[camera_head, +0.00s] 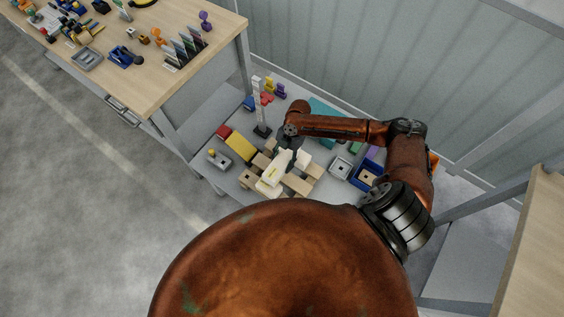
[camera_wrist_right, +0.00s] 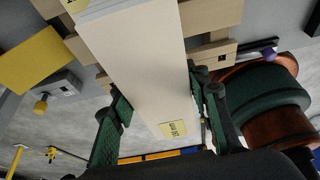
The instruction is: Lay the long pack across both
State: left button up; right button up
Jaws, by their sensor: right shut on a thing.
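The long pack is a cream box (camera_head: 271,177) with a yellow label, low in the middle of the head view. It also fills the middle of the right wrist view (camera_wrist_right: 135,55). My right gripper (camera_head: 289,152) is shut on it, with a green finger on each side of the pack in the wrist view (camera_wrist_right: 158,95). Tan wooden-looking pieces (camera_head: 298,184) lie around and under the pack; they also show beyond it in the wrist view (camera_wrist_right: 212,14). I cannot tell whether the pack touches them. My left gripper is not in view.
A yellow block (camera_head: 240,148) and a grey box with a yellow knob (camera_head: 218,159) stand left of the pack. A white post (camera_head: 259,108) stands behind. A grey tray (camera_head: 341,167) and a blue bin (camera_head: 367,176) are to the right. A cluttered wooden table (camera_head: 150,85) is at upper left.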

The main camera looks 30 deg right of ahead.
jog(key=shift+r+p, duration=0.1)
jog(key=shift+p, duration=0.35)
dwell(0.6)
jog(key=shift+f+b, duration=0.65)
jog(key=shift+f, duration=0.45)
jog(key=o, duration=1.7)
jog(key=shift+c, duration=0.2)
jog(key=v, duration=1.1)
jog(key=shift+d+r, duration=0.1)
jog(key=shift+r, duration=0.15)
jog(key=shift+d+r, duration=0.1)
jog(key=shift+r, duration=0.15)
